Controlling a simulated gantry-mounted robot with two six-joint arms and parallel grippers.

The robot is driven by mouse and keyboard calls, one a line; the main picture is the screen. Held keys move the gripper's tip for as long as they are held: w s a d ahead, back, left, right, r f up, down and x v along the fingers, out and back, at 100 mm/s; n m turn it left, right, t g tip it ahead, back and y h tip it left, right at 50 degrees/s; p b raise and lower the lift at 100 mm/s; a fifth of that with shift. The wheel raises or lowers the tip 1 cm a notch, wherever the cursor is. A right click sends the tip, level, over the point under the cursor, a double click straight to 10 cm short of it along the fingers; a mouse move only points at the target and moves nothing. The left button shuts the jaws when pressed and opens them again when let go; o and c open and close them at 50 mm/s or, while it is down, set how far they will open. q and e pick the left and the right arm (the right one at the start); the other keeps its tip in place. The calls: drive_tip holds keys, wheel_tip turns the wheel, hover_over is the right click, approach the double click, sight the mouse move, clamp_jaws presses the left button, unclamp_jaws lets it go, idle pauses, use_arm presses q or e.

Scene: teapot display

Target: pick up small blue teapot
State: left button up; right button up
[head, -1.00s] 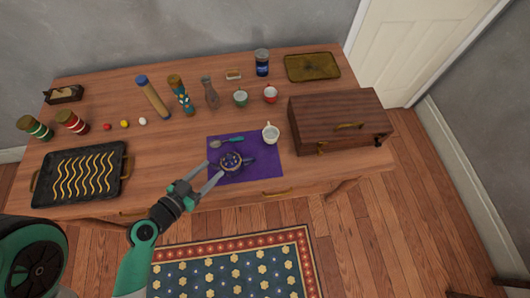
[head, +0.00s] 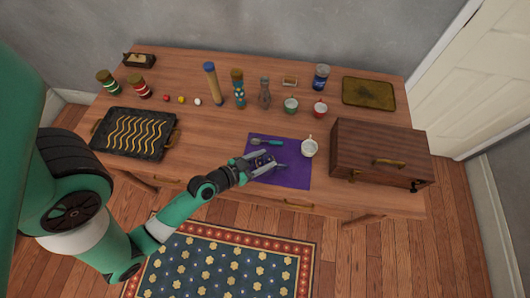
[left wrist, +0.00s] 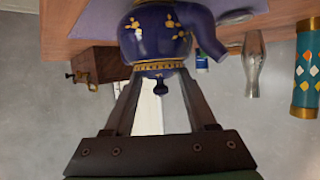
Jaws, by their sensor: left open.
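The small blue teapot (left wrist: 158,42) has gold flower decoration and a dark lid knob. It fills the top of the left wrist view, which is upside down, with its spout toward the right. In the head view the teapot (head: 263,159) stands on the purple mat (head: 296,178), partly hidden by my left gripper (head: 264,165). In the left wrist view my left gripper (left wrist: 160,78) is open, with its fingers reaching to either side of the teapot's lid end. I cannot tell whether they touch it. My right gripper is not in view.
A white cup (head: 309,148) stands at the mat's right edge, and a wooden chest (head: 375,152) is further right. A black tray (head: 135,132) is at left. Bottles and cups stand at the back.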

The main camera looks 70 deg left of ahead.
sight(272, 157)
use_arm(q)
drive_tip(key=x, duration=0.3)
drive_tip(key=shift+w+a+r, duration=0.15)
drive_tip(key=shift+w+a, duration=0.05)
drive_tip(key=shift+w, duration=0.25)
clamp_jaws()
